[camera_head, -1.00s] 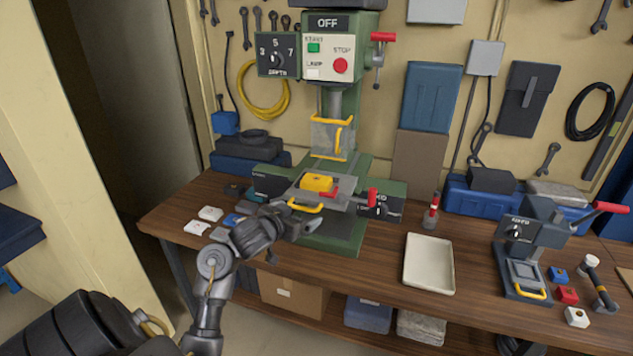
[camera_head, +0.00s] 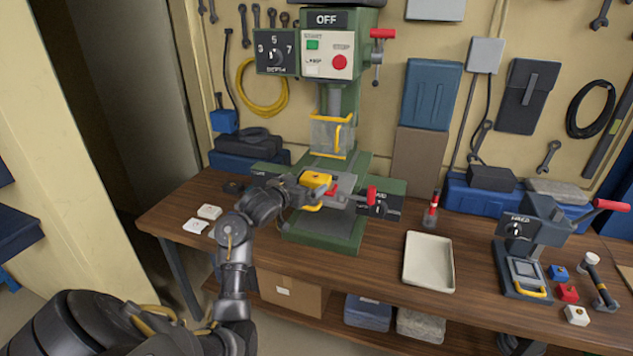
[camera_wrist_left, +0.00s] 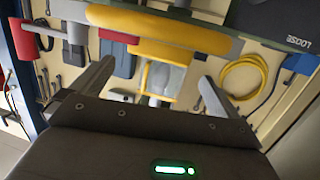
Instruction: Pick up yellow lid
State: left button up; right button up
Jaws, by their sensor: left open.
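The yellow lid (camera_head: 317,179) is a small block-like piece on the vise (camera_head: 345,190) of the green drill press. It also shows in the left wrist view (camera_wrist_left: 182,52), beyond my fingers, beside a rounded yellow handle (camera_wrist_left: 160,28). My left gripper (camera_head: 300,188) is at the lid's left front side, close to it. In the left wrist view my left gripper (camera_wrist_left: 157,72) has its two fingers spread with nothing held between them. Whether a finger touches the lid cannot be told. My right gripper is not in view.
The drill press (camera_head: 335,100) stands behind the vise, with a yellow-framed guard (camera_head: 331,137) above it. A pale tray (camera_head: 429,262) and a smaller press (camera_head: 530,240) stand further right. White pieces (camera_head: 209,212) lie left.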

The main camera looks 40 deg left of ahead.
aim_at(315, 178)
pick_arm(q)
jog(key=shift+w, duration=0.1)
jog(key=p+x, duration=0.1)
jog(key=x, duration=0.3)
jog(key=shift+w+d+p, duration=0.1)
jog(key=shift+w+p, duration=0.15)
jog(key=shift+p, duration=0.15)
jog(key=shift+w+f, duration=0.2)
jog(key=shift+w, duration=0.05)
jog(key=shift+s, duration=0.1)
jog(key=shift+c, duration=0.3)
jog(key=c, duration=0.7)
